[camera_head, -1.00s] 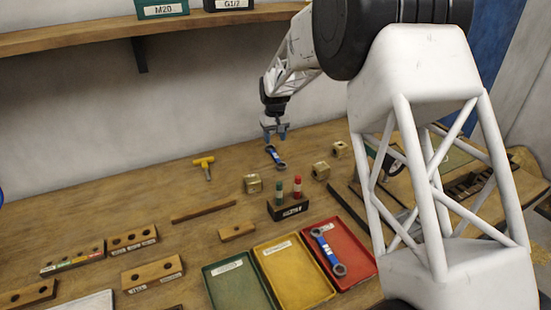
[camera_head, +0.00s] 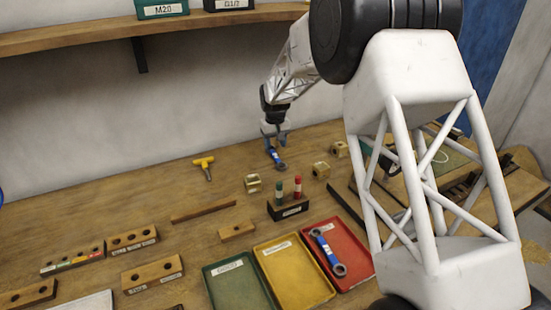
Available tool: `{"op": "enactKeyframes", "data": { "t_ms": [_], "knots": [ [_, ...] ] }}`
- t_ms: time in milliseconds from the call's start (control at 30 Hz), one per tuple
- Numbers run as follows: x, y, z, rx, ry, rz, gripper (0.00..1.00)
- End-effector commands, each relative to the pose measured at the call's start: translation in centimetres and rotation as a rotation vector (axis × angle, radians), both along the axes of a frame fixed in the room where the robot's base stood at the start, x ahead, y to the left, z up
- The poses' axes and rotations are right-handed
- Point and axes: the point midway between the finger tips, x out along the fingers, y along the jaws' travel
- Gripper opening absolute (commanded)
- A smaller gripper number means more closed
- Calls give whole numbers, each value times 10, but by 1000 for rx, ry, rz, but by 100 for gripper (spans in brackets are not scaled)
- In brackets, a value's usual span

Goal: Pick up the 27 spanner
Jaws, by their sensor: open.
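A spanner with a blue handle (camera_head: 276,158) lies on the bench toward the back. A second, larger blue-handled spanner (camera_head: 326,249) lies in the red tray (camera_head: 362,263). The size marks on both are too small to read, so I cannot tell which is the 27. My gripper (camera_head: 275,143) points down at the far end of the first spanner, with its fingers open around or just above that end. The fingers partly hide it, and I cannot tell whether they touch it.
A dark holder (camera_head: 289,209) with green and red plugs stands in front. Yellow (camera_head: 310,284) and green (camera_head: 233,282) trays lie beside the red one. A yellow-handled tool (camera_head: 204,162) lies left. Bench between is clear.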

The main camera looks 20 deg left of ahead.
Motion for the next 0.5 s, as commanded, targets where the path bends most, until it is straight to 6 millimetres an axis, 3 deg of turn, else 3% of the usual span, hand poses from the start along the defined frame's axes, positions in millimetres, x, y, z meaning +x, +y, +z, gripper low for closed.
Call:
{"op": "enactKeyframes", "data": {
  "t_ms": [500],
  "knots": [
    [0, -2, -48, -1, 1, 0, 51]
  ]
}}
